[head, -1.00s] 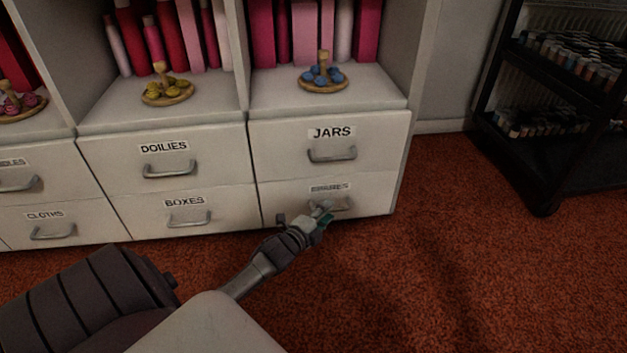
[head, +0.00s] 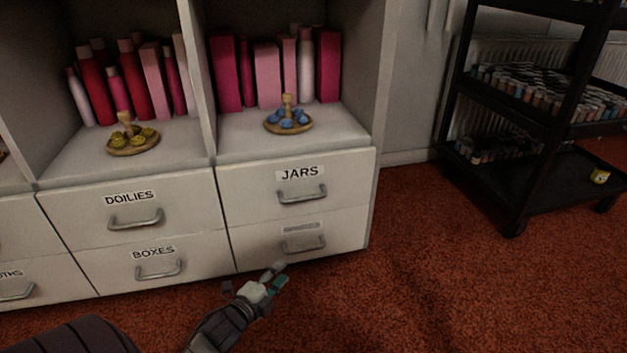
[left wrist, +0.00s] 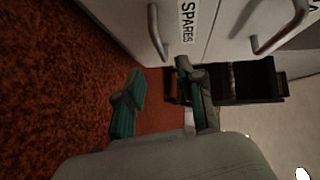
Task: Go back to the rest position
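My left gripper (head: 276,276) is in front of the lower right drawer of the white cabinet, low over the red carpet. In the left wrist view my left gripper (left wrist: 158,95) has its two teal-padded fingers spread apart, with nothing between them. The drawer labelled SPARES (left wrist: 187,22) and its handle (left wrist: 154,32) lie beyond the fingertips, apart from them. In the head view that drawer's handle (head: 303,244) is just above the gripper, and the drawer looks shut. My right gripper is in neither view.
The cabinet's JARS drawer (head: 345,185), DOILIES drawer (head: 75,215) and BOXES drawer (head: 205,255) are shut. Wooden stands with blue pieces (head: 288,121) and yellow pieces (head: 132,140) stand on shelves. A black cart (head: 545,185) stands right. Carpet (head: 430,290) between is clear.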

